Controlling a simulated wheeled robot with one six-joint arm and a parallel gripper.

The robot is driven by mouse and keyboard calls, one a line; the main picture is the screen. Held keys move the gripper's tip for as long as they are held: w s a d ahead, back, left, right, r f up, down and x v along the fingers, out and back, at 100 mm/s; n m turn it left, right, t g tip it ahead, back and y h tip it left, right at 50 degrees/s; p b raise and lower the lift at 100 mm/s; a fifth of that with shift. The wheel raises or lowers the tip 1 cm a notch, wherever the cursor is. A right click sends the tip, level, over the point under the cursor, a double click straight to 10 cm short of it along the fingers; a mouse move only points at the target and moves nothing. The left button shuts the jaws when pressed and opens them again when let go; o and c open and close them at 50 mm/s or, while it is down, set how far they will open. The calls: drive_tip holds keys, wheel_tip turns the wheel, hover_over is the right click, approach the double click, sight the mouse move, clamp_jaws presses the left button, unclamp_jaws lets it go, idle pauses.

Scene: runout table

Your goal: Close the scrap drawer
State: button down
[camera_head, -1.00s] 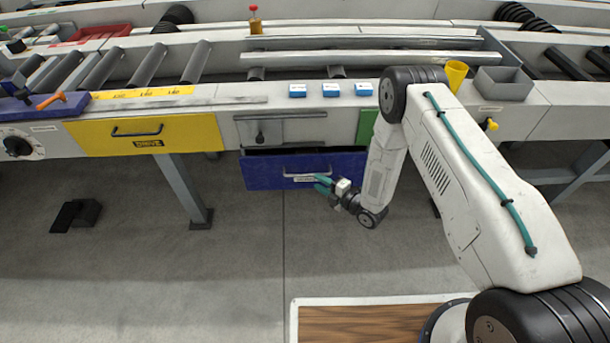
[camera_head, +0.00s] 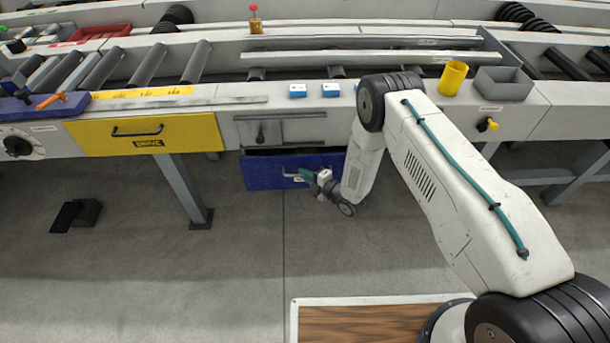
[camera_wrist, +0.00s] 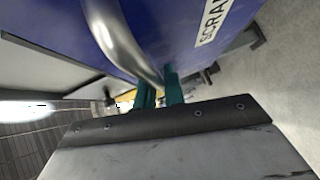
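The scrap drawer (camera_head: 262,176) is the blue front under the table in the head view. A dark gap shows above it, so it stands partly pulled out. In the wrist view its blue front (camera_wrist: 165,32) fills the top, with part of a "SCRAP" label and a curved silver bar handle (camera_wrist: 117,38). My gripper (camera_head: 306,175) is at the drawer's front, by the handle. Its teal fingers (camera_wrist: 159,92) show a gap between them, at the near end of the handle bar. Whether they touch the bar is hard to tell.
A yellow drawer (camera_head: 180,135) is left of the scrap drawer, above a grey table leg (camera_head: 185,188). A grey panel with a latch (camera_head: 262,138) is directly above the scrap drawer. Blue-and-white blocks (camera_head: 331,89) lie on the table edge.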

sight(307, 166)
drive_tip(key=shift+w+a, duration=0.1)
drive_tip(key=shift+w, duration=1.9)
drive_tip(key=shift+w+r, duration=0.1)
drive_tip(key=shift+w, duration=0.15)
drive_tip(key=c, duration=1.5)
unclamp_jaws()
drive_tip(key=shift+w, duration=0.1)
drive_tip(key=v, duration=0.7)
drive_tip(key=shift+s+d, duration=0.3)
drive_tip(key=shift+s, duration=0.05)
